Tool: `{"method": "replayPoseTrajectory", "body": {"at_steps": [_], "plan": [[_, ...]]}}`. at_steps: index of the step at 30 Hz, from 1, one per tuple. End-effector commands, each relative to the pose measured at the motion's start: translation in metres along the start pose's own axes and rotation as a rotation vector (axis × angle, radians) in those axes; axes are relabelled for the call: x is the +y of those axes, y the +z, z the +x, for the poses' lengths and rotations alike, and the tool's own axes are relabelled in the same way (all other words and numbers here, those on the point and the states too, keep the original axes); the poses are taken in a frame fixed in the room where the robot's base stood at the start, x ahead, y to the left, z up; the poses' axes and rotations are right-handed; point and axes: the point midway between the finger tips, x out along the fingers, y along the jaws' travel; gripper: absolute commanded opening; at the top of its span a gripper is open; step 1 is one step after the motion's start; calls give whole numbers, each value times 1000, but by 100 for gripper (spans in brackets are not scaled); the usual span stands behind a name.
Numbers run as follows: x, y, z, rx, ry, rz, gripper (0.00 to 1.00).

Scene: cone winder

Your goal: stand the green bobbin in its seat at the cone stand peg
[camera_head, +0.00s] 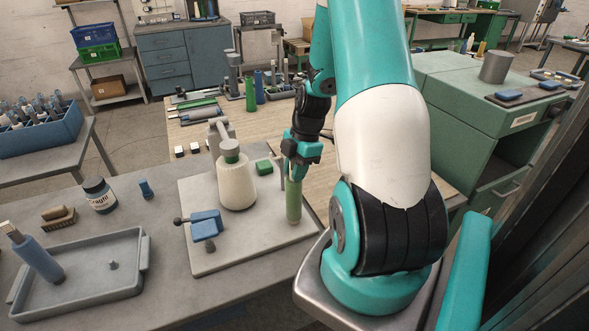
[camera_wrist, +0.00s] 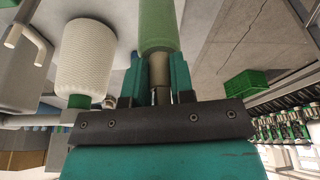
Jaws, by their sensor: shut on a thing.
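My gripper (camera_head: 298,163) is shut on the upper end of the green bobbin (camera_head: 293,203), which hangs upright below it. In the wrist view the bobbin (camera_wrist: 158,27) extends from between the two fingers (camera_wrist: 159,80). The bobbin is at the right edge of the pale base plate (camera_head: 210,263), right of the white yarn cone (camera_head: 236,186) with its green top. The cone also shows in the wrist view (camera_wrist: 86,60), beside the bobbin. The bobbin's lower end is close to the plate; I cannot tell if it touches. No seat for it is clearly visible.
A blue clamp-like part (camera_head: 206,223) and a small green block (camera_head: 264,167) are on or near the plate. A grey-blue tray (camera_head: 95,300) and a labelled jar (camera_head: 99,195) stand to the left. Several upright bobbins stand on the table behind.

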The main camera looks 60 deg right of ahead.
Motion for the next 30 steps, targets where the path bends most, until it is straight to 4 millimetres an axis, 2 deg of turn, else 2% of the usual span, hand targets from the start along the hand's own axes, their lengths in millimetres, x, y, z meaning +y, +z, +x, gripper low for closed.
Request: {"method": "replayPoseTrajectory", "body": {"at_steps": [6, 7, 10, 11, 18, 22, 26, 30], "plan": [[0, 0, 0, 0, 0, 0, 4], [0, 0, 0, 0, 0, 0, 27], [0, 0, 0, 0, 0, 0, 50], [0, 0, 0, 0, 0, 0, 52], [0, 0, 0, 0, 0, 0, 52], [1, 0, -7, -1, 3, 0, 52], [1, 1, -29, -4, 6, 0, 52], [1, 1, -64, -5, 8, -1, 52]]}}
